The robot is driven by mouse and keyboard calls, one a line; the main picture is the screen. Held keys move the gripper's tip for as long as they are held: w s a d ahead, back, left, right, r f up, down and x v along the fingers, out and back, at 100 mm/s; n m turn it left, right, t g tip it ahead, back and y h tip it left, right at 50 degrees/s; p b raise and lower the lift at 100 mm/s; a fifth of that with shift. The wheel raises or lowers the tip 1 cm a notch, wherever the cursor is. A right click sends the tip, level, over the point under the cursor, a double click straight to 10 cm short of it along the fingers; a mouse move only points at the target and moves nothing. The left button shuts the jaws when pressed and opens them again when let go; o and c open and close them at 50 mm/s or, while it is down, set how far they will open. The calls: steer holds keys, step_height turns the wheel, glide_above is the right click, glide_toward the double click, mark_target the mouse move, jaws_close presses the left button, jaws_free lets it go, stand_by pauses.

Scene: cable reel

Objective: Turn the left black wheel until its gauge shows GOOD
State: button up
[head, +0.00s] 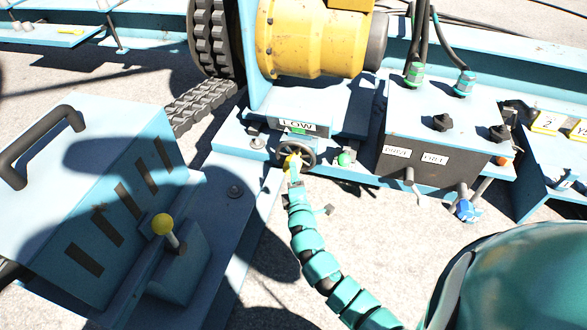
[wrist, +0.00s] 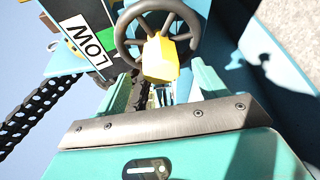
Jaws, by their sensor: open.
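The black wheel (head: 309,149) is spoked and sits on the front of the blue machine, just below the gauge. It fills the top middle of the wrist view (wrist: 123,42). A yellow block (wrist: 160,58) shows at the wheel's lower part, between my fingers as seen from the wrist; whether they touch it is unclear. The gauge plate (head: 297,124) reads LOW, with a green patch below the word; the wrist view shows LOW too (wrist: 88,41). My gripper (head: 294,170) is open right in front of the wheel. Its two teal fingers (wrist: 165,85) stand apart.
Further right is a box with black knobs and levers (head: 440,150). At left stands a blue box with a yellow-knobbed lever (head: 162,225). A chain track (head: 205,105) runs behind.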

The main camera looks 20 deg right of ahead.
steer(key=p+v, duration=0.2)
steer(key=v, duration=1)
steer(key=shift+s, duration=0.1)
steer(key=shift+c, duration=0.2)
stand_by(0.8)
steer(key=shift+w+a+m+g+h+p, duration=0.55)
steer(key=shift+w+a+m+g+h, duration=0.75)
steer(key=shift+a+m+h, duration=1.35)
steer(key=shift+n+h, duration=0.55)
steer(key=b+x, duration=0.1)
steer(key=x, duration=0.4)
steer(key=b+x, duration=0.2)
steer(key=x, duration=0.4)
steer(key=a+b+x, duration=0.1)
steer(key=b+x, duration=0.1)
steer(key=x, duration=0.4)
steer(key=shift+w+f, duration=0.15)
steer(key=shift+w, duration=0.2)
steer(key=shift+c, duration=0.2)
steer(key=c, duration=1.3)
